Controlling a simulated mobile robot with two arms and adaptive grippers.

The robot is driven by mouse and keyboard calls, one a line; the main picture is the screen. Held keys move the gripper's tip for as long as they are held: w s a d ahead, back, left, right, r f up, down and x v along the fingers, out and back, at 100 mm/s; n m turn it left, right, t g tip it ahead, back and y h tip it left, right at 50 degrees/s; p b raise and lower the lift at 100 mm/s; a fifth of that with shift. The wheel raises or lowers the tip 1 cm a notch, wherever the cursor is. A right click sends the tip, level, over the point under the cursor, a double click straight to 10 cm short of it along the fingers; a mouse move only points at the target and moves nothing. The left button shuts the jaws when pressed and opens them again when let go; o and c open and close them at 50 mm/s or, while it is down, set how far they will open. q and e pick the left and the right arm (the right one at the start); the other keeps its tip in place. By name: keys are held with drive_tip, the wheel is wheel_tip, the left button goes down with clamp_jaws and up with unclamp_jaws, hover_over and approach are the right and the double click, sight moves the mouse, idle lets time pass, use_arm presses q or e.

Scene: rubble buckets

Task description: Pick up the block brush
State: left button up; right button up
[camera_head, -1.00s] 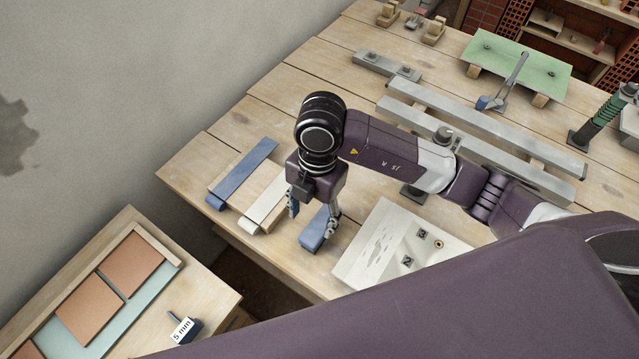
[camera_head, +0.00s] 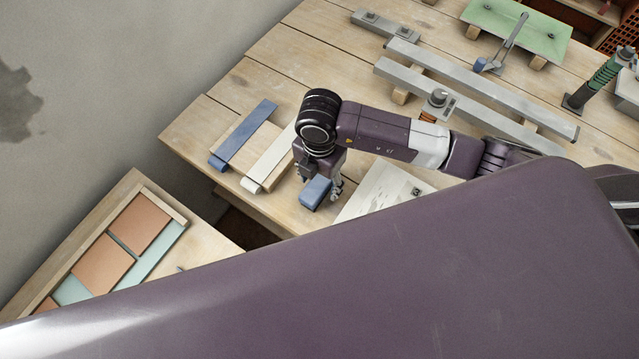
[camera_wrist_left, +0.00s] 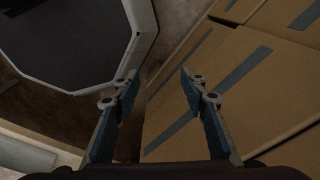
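A small blue block (camera_head: 315,192), which looks like the block brush, lies near the front edge of the wooden table. My right gripper (camera_head: 321,183) is over it, pointing down, with one finger at its upper left and one against its right side. The gripper partly hides the block's far end. I cannot tell whether the fingers press on it or whether it is off the table. My left gripper (camera_wrist_left: 158,82) is open and empty in the left wrist view, away from the table.
A blue strip (camera_head: 244,133) and a white strip (camera_head: 270,160) lie left of the block. A pale board (camera_head: 383,187) lies close on its right. Long grey bars (camera_head: 470,104) lie behind. Cardboard boxes (camera_wrist_left: 270,95) show in the left wrist view. My own purple arm covers the foreground.

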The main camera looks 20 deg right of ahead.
drive_tip(key=c, duration=1.2)
use_arm(q)
drive_tip(key=shift+s+d+f, duration=0.1)
drive_tip(key=shift+s, duration=1.15)
use_arm(e)
drive_tip(key=shift+c, duration=0.2)
use_arm(q)
drive_tip(key=shift+w, duration=0.1)
use_arm(e)
drive_tip(key=shift+r, duration=0.45)
wheel_tip(320, 180, up, 10)
drive_tip(key=b, duration=0.2)
use_arm(q)
drive_tip(key=shift+w+f+p, duration=0.25)
drive_tip(key=shift+f+p, duration=0.1)
drive_tip(key=shift+f, duration=0.3)
use_arm(e)
wheel_tip(320, 180, up, 9)
hover_over(319, 181)
drive_tip(key=shift+s+r, duration=0.1)
drive_tip(key=shift+s, duration=0.05)
